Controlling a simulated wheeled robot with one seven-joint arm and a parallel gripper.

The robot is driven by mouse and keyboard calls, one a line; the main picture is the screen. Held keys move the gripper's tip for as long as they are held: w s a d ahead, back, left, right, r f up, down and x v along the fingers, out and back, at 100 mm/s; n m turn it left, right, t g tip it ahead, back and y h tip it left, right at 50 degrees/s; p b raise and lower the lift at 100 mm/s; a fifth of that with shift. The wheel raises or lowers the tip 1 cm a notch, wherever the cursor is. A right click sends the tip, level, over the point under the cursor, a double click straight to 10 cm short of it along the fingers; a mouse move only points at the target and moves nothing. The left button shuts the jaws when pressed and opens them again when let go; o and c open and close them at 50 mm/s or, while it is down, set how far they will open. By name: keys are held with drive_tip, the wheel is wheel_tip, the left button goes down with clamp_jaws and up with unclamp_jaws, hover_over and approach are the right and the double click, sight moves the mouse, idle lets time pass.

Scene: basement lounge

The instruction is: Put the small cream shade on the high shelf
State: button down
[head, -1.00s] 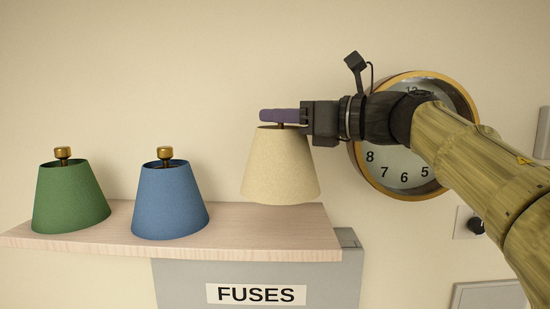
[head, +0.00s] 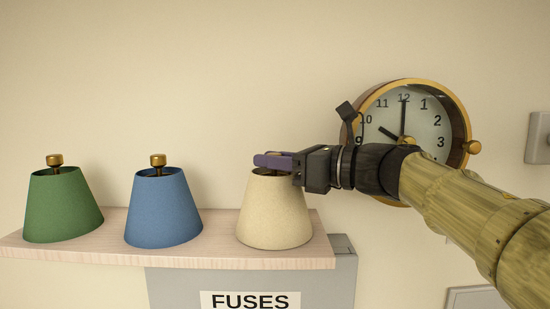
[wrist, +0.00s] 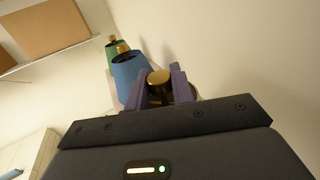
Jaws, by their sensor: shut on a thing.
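The small cream shade (head: 274,215) is upright at the right end of the high shelf (head: 185,249). Its lower rim appears to rest on the shelf board, though exact contact is hard to confirm. My gripper (head: 272,161) is shut on the brass knob at the top of the shade, coming in from the right. In the wrist view the knob (wrist: 159,77) sits between my two purple fingers (wrist: 160,86). Most of the cream shade is hidden there behind the gripper.
A blue shade (head: 163,208) and a green shade (head: 62,206) stand on the shelf to the left, with a gap beside the cream one. A round clock (head: 420,117) hangs behind my arm. A grey fuse box (head: 180,285) is below the shelf.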

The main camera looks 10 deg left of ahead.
drive_tip(key=shift+f, duration=0.15)
drive_tip(key=c, duration=1.2)
unclamp_jaws()
drive_tip(key=shift+r, duration=0.2)
drive_tip(key=shift+d+f+b, duration=0.15)
drive_tip(key=shift+d+b, duration=0.15)
drive_tip(key=b+v, duration=0.5)
drive_tip(key=v, duration=0.6)
drive_tip(key=shift+d, duration=0.2)
